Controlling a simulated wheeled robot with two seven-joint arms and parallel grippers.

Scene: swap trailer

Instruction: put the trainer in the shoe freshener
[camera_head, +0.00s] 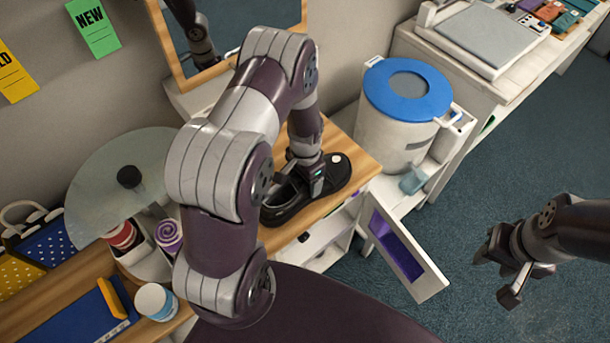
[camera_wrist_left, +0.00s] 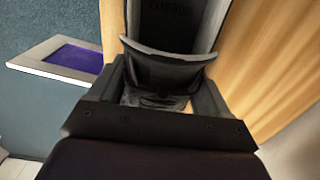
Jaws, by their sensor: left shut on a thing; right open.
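The black trainer (camera_head: 287,204) lies on the wooden top, with a pale round spot near its far end. My left gripper (camera_head: 312,180) reaches down onto it from above. In the left wrist view, the left gripper (camera_wrist_left: 160,98) is shut on the trainer (camera_wrist_left: 172,66), with a finger on each side of the shoe's opening. A white unit (camera_head: 318,246) under the wooden top has an open door (camera_head: 408,243) with a purple panel; it may be the shoe freshener, and its inside is mostly hidden. My right gripper (camera_head: 494,277) is open and empty, over the floor at the right.
A pale bin (camera_head: 390,137) with a blue lid stands behind the open door. A round glass top (camera_head: 110,190), tins and a white-lidded jar (camera_head: 155,301) are at the left. A framed mirror (camera_head: 235,25) stands behind my left arm.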

